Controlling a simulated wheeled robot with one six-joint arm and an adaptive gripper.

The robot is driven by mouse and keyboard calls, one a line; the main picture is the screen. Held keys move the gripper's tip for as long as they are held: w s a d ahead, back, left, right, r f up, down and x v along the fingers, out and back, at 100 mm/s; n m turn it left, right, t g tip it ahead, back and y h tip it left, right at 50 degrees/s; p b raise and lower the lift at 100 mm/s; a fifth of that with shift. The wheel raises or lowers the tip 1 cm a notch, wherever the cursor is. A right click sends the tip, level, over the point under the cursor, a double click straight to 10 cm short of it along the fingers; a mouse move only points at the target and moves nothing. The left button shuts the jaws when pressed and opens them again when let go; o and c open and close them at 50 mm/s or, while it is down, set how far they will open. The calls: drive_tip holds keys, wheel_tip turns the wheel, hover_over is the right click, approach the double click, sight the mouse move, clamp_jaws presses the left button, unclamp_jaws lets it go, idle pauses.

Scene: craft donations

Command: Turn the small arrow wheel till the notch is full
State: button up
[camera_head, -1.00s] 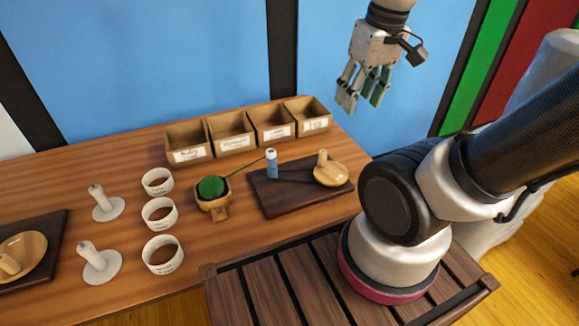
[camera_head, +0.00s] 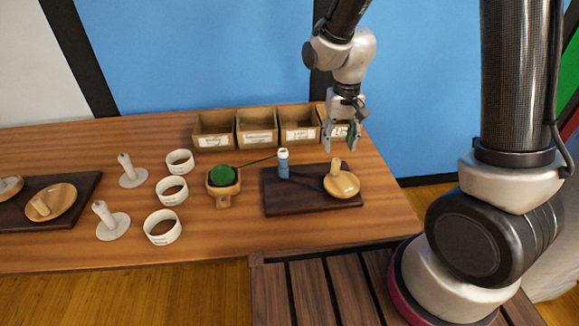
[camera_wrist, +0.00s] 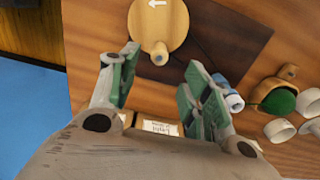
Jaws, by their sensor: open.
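The small arrow wheel (camera_head: 341,184) is a round wooden disc with an upright peg, on the right part of a dark board (camera_head: 290,204). In the wrist view the wheel (camera_wrist: 158,22) shows a white arrow and its peg. A blue post with a white top (camera_head: 283,164) stands on the same board, and a dark line runs from it to a green ball of yarn (camera_head: 222,175) in a wooden holder. My gripper (camera_head: 341,150) is open and empty, above and behind the wheel. In the wrist view its fingers (camera_wrist: 160,80) are apart, short of the peg. I cannot make out the notch.
Labelled wooden bins (camera_head: 257,128) line the back, one partly behind my gripper. White rings (camera_head: 171,190) and white peg stands (camera_head: 113,220) are left of the yarn. Another dark board (camera_head: 75,205) with wooden discs (camera_head: 50,203) is at far left. The front tabletop is mostly clear.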

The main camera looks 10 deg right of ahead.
sight(336, 160)
drive_tip(key=shift+f, duration=4.4)
drive_tip(key=shift+c, duration=0.4)
drive_tip(key=c, duration=0.9)
